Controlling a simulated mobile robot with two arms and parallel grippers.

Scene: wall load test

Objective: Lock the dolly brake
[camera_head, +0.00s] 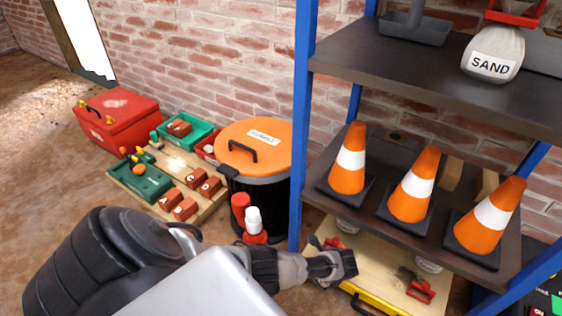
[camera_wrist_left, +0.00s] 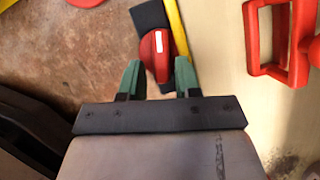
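The dolly (camera_head: 385,270) is a pale wooden board with a yellow edge, low under the blue shelf rack. A red brake pedal (camera_wrist_left: 154,57) with a white mark sits by a black strip and the yellow edge in the left wrist view. My left gripper (camera_wrist_left: 158,80) is open, with its green fingertips on either side of the pedal's near end; contact is unclear. In the head view my left gripper (camera_head: 322,244) reaches down at the dolly's left end, partly hiding the red part there. My right gripper is not in view.
A red handle (camera_head: 420,291) lies on the dolly, also in the left wrist view (camera_wrist_left: 270,70). A blue rack post (camera_head: 302,120) stands close to my left wrist. Orange cones (camera_head: 410,190) fill the shelf above. A black bin (camera_head: 262,190) and red bottle stand left.

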